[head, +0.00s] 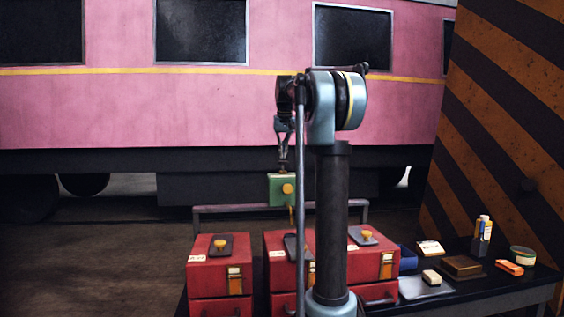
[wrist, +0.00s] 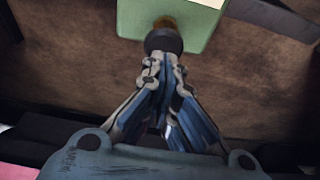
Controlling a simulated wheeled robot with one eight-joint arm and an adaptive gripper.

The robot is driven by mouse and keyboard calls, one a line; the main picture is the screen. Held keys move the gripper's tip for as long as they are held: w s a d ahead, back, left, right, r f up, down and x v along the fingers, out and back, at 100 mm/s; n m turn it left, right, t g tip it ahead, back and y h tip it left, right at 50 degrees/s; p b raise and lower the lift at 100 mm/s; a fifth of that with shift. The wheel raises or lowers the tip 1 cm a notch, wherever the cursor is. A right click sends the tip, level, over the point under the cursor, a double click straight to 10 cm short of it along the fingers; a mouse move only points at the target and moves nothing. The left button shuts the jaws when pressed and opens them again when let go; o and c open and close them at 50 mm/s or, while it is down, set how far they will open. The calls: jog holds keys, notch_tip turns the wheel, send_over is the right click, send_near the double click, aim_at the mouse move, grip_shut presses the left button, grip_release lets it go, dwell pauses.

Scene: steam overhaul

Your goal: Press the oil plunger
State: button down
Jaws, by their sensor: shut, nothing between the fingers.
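In the wrist view the green box (wrist: 212,22) shows at the top, with a dark round plunger cap (wrist: 163,40) on a brass stem (wrist: 165,22). My gripper (head: 283,152) points straight down over the box. In the wrist view its fingertips (wrist: 162,62) are together and empty, right at the dark cap. I cannot tell whether they touch it. The fingertips partly cover the cap's near edge.
Red toolboxes (head: 220,285) with yellow knobs stand on the dark bench (head: 470,287) below. A grey rail (head: 235,208) runs behind them. Small items, including an orange block (head: 509,267) and a tin (head: 522,254), lie at right. A pink carriage (head: 120,110) fills the background.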

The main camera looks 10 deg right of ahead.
jog(key=v, duration=1)
jog(key=shift+r, duration=0.2)
jog(key=shift+r, duration=0.1)
dwell(0.9)
notch_tip(320, 180, up, 3)
jog(key=shift+f, duration=0.2)
send_over(284, 162)
jog(key=w, duration=0.3)
jog(key=f, duration=1.2)
jog(key=shift+s+a, duration=0.1)
jog(key=shift+s, duration=0.1)
jog(key=shift+f, duration=0.85)
jog(key=shift+f, duration=0.1)
